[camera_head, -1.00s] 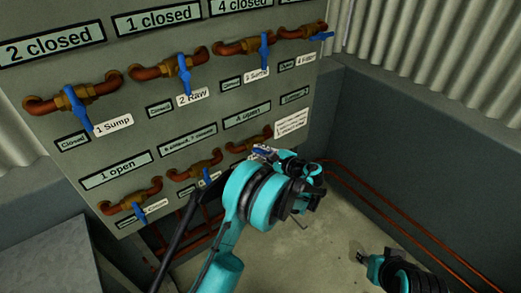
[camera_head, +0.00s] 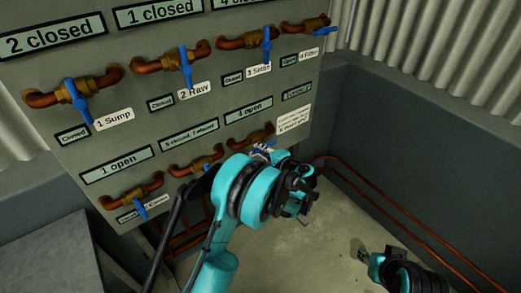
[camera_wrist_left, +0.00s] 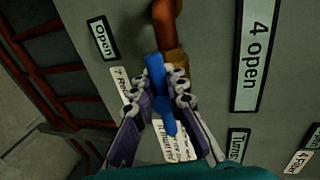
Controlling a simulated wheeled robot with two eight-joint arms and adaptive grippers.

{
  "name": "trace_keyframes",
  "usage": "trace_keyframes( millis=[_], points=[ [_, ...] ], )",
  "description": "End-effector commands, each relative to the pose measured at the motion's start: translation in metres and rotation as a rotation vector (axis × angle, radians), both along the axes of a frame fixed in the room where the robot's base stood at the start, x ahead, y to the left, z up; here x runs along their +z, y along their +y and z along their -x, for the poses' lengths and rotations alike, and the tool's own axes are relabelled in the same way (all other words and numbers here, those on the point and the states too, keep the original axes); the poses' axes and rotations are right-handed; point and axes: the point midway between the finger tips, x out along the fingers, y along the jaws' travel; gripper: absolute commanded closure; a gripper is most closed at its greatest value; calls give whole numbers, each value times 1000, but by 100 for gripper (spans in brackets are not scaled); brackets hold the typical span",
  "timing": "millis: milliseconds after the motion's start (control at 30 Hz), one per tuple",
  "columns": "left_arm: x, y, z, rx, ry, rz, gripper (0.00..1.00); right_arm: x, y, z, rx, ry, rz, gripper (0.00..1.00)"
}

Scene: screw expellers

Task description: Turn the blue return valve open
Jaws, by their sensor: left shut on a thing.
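The blue return valve handle (camera_wrist_left: 166,120) sits on a brass body (camera_wrist_left: 172,62) with a copper pipe (camera_wrist_left: 165,18) in the left wrist view. The handle lies roughly along the pipe's line, slightly tilted. My left gripper (camera_wrist_left: 164,88) is shut on it, with one finger on each side. A small plate beside it reads "Open" (camera_wrist_left: 101,38); the white label starting with 7 is partly covered. In the head view my left gripper (camera_head: 264,148) is at the lower right valve of the panel, mostly hidden by my wrist. My right gripper (camera_head: 364,256) is low at the right, away from the panel.
The panel (camera_head: 150,140) carries several other blue-handled valves, such as 1 Sump (camera_head: 78,100) and 2 Raw (camera_head: 187,68). Copper pipes (camera_head: 400,215) run along the wall at the right. The floor (camera_head: 330,235) there is clear.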

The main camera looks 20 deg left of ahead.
Motion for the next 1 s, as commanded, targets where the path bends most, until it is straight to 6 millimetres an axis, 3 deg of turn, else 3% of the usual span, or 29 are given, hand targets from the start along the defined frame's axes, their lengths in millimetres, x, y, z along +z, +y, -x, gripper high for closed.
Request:
trace_keyframes(
  millis=[433,467,533,867,1000],
  points=[
    [-1,0,1,1,-8,10,100,0,0,0,0,0,0,62],
    [-1,0,1,1,-8,10,85,0,0,0,0,0,0,62],
    [-1,0,1,1,-8,10,67,0,0,0,0,0,0,62],
    [0,-1,1,0,-8,7,65,0,0,0,0,0,0,62],
    [3,-13,9,-2,-8,8,65,0,0,0,0,0,0,62]
  ],
)
